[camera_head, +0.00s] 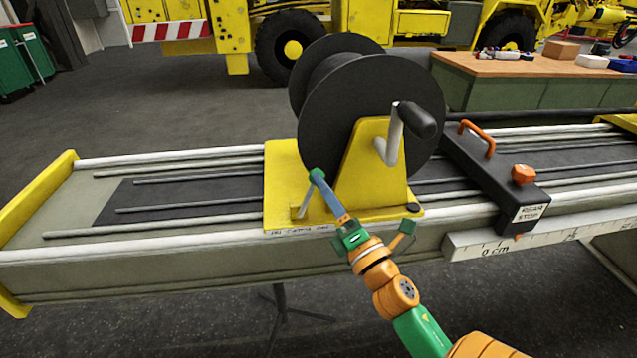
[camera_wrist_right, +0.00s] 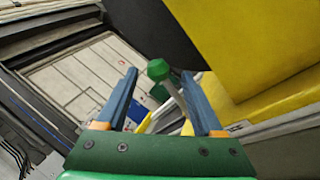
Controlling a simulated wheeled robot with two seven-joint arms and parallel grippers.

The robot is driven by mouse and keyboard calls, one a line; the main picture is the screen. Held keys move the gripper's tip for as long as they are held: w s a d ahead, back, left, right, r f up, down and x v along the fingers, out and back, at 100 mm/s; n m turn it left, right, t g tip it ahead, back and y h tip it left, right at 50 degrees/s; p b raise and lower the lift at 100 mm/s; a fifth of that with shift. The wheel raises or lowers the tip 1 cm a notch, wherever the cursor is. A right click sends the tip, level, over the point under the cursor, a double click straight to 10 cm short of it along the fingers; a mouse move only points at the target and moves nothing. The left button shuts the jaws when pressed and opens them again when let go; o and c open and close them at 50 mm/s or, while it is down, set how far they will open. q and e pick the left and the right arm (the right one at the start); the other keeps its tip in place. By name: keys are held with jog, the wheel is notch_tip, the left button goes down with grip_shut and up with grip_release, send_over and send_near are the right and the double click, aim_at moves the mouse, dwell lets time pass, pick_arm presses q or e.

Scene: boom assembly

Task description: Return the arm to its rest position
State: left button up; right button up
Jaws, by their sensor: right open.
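My right arm reaches in from the lower right of the head view. Its gripper (camera_head: 323,187) is in front of the yellow reel stand (camera_head: 371,176). In the right wrist view the two blue fingers of the right gripper (camera_wrist_right: 159,80) stand wide apart. A lever with a green knob (camera_wrist_right: 158,69) and a grey stem shows between or just beyond the fingertips; contact cannot be told. The green knob (camera_head: 316,175) also shows at the fingertips in the head view. The left gripper is not in view.
A black cable reel (camera_head: 345,100) with a crank handle (camera_head: 391,140) sits on the stand, on a railed boom (camera_head: 140,245). A black stop block (camera_head: 494,180) with orange handle and knob is to the right. A workbench (camera_head: 525,66) stands behind. Open floor lies in front.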

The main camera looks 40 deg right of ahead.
jog(key=v, duration=0.3)
